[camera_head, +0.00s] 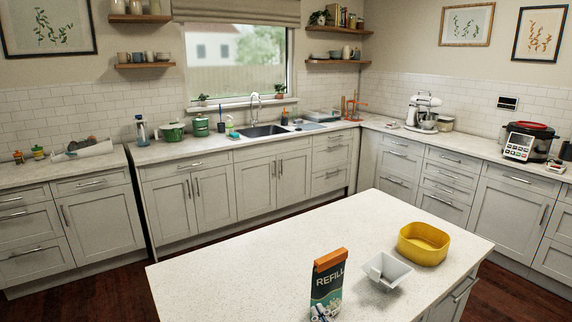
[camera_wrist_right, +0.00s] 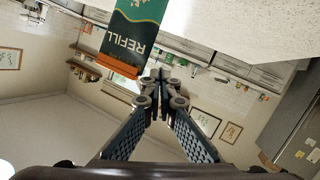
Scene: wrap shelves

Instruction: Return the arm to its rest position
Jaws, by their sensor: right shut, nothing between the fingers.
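My right gripper (camera_wrist_right: 160,85) shows in the right wrist view with its two fingers closed together and nothing between them. A dark green box marked REFILL (camera_head: 327,285) with an orange top stands upright at the front edge of the island in the head view. In the right wrist view the box (camera_wrist_right: 135,30) appears upside down, beyond and left of the fingertips, apart from them. In the head view small grey and white shapes overlap the box's lower front; I cannot tell if they are print or fingertips. My left gripper is not in view.
The white speckled island (camera_head: 250,250) is mostly clear on its left and back. A white square bowl (camera_head: 397,274) with something dark inside and a yellow tub (camera_head: 424,243) stand right of the box. Counters with a mixer (camera_head: 423,110) and cooker (camera_head: 528,142) line the walls.

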